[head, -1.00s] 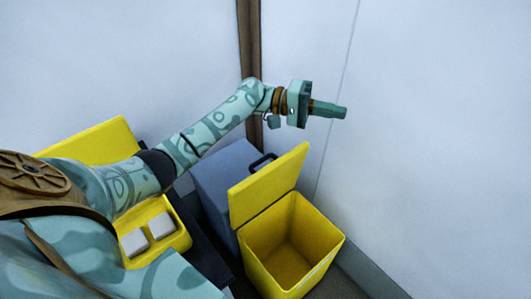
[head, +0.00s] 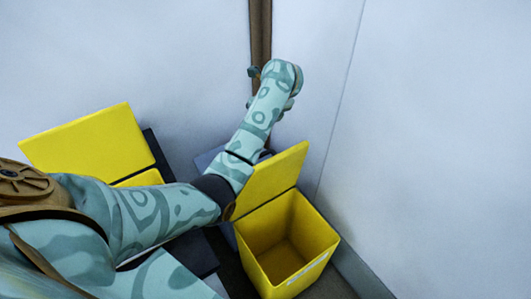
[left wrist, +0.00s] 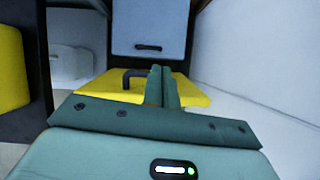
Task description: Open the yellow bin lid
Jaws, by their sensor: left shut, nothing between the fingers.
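The yellow bin (head: 288,245) stands open in the lower middle of the head view, its inside empty as far as I can see. Its yellow lid (head: 278,175) stands raised at the back edge, partly covered by my left arm. In the left wrist view the lid (left wrist: 95,87) lies beyond my fingers, with its dark handle (left wrist: 128,77) just left of them. My left gripper (left wrist: 163,72) is shut and empty. My right gripper is not in view.
Another yellow container with a raised lid (head: 92,143) stands at the left, largely behind my arm. A blue-grey box with a dark handle (left wrist: 150,47) is in the wrist view. White walls and a brown corner post (head: 260,30) close off the back and right.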

